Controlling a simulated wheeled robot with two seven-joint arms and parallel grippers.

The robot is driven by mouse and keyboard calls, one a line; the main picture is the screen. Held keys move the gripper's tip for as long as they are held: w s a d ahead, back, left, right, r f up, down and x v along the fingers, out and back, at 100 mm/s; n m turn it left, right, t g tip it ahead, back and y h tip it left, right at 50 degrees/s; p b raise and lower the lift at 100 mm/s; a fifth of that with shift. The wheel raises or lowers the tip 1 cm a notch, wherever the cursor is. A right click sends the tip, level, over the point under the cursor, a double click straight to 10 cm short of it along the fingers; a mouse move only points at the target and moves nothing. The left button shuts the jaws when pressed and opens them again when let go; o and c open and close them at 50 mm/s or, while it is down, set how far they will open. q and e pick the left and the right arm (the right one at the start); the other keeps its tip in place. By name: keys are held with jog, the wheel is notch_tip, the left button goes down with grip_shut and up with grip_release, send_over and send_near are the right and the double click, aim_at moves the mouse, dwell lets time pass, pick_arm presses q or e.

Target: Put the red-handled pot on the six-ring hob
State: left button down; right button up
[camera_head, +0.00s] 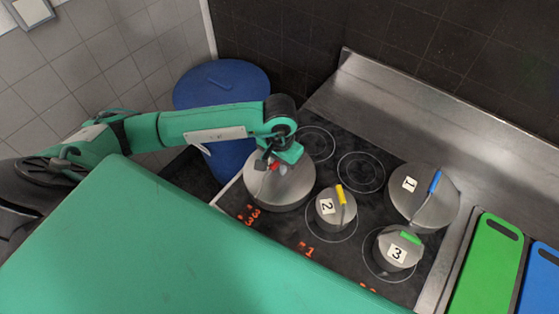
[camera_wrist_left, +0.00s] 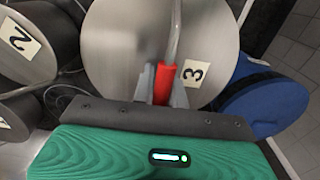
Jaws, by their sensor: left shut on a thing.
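The red-handled pot (camera_head: 291,191) is a round steel pot with a lid, over the front-left part of the black six-ring hob (camera_head: 340,153). I cannot tell whether its base touches the hob. My left gripper (camera_head: 268,164) comes from the left above the lid. In the left wrist view the fingers (camera_wrist_left: 164,88) are shut around the red handle (camera_wrist_left: 165,76), and the pot lid (camera_wrist_left: 115,60) bears a label reading 3. My arm hides part of the pot in the head view. My right gripper is not in view.
A yellow-handled pot (camera_head: 328,217), a blue-handled pot (camera_head: 409,207) and a green-handled pot (camera_head: 393,256) stand on other rings. Two back rings are bare. A blue bin (camera_head: 222,84) stands left of the hob. Green (camera_head: 487,262) and blue boards lie right.

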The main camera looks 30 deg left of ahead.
pick_arm(q)
jog(key=shift+f+b, duration=0.1)
jog(key=shift+b, duration=0.2)
jog(key=c, duration=1.4)
grip_release()
jog(key=shift+r+p, duration=0.3)
jog(key=shift+p, duration=0.05)
notch_tip(320, 180, up, 10)
jog(key=b, duration=0.4)
jog(key=shift+r, duration=0.85)
